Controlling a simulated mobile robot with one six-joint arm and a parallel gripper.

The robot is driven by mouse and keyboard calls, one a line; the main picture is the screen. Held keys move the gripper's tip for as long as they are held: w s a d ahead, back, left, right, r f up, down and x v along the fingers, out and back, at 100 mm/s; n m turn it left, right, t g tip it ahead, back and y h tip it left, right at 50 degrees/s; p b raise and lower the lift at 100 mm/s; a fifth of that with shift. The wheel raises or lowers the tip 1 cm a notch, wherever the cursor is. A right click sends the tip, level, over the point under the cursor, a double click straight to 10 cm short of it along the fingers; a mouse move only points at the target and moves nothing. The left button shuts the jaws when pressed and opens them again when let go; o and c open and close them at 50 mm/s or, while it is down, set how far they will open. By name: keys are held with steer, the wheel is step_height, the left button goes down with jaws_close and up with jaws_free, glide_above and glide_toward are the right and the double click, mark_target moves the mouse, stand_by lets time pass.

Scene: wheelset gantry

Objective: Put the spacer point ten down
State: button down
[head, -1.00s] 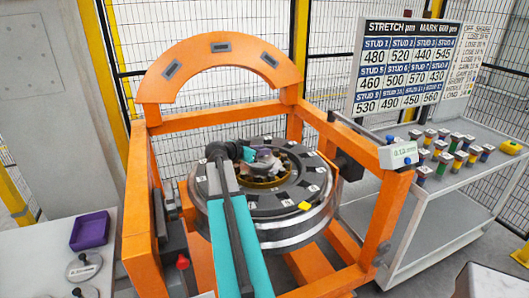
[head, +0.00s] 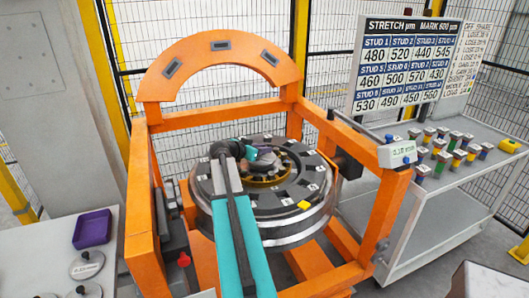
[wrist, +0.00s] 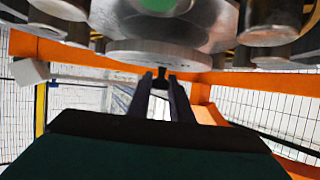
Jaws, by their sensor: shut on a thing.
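My gripper (wrist: 160,84) is shut on a small dark knob (wrist: 161,78). A pale round metal disc (wrist: 160,56), which looks like the spacer, sits directly beyond the knob; I cannot read any label on it. In the wrist view the disc is close against a large shiny metal part with a green centre; I cannot tell whether they touch. In the head view my gripper (head: 266,156) is over the middle of the round wheel assembly (head: 296,222), and my arm hides part of it. The spacer is not clear there.
An orange gantry frame (head: 215,117) surrounds the wheel. A left table holds a purple tray (head: 92,229) and labelled discs with knobs (head: 87,265). A small readout box (head: 397,154) is on the right post. A grey trolley (head: 440,215) carries several coloured pieces.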

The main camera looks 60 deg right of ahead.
steer(key=shift+f+p, duration=0.45)
steer(key=shift+f, duration=0.65)
steer(key=shift+f, duration=0.15)
steer(key=c, duration=1.6)
jaws_free()
steer(key=b+v, duration=0.3)
steer(key=v, duration=0.9)
steer(key=shift+b, duration=0.4)
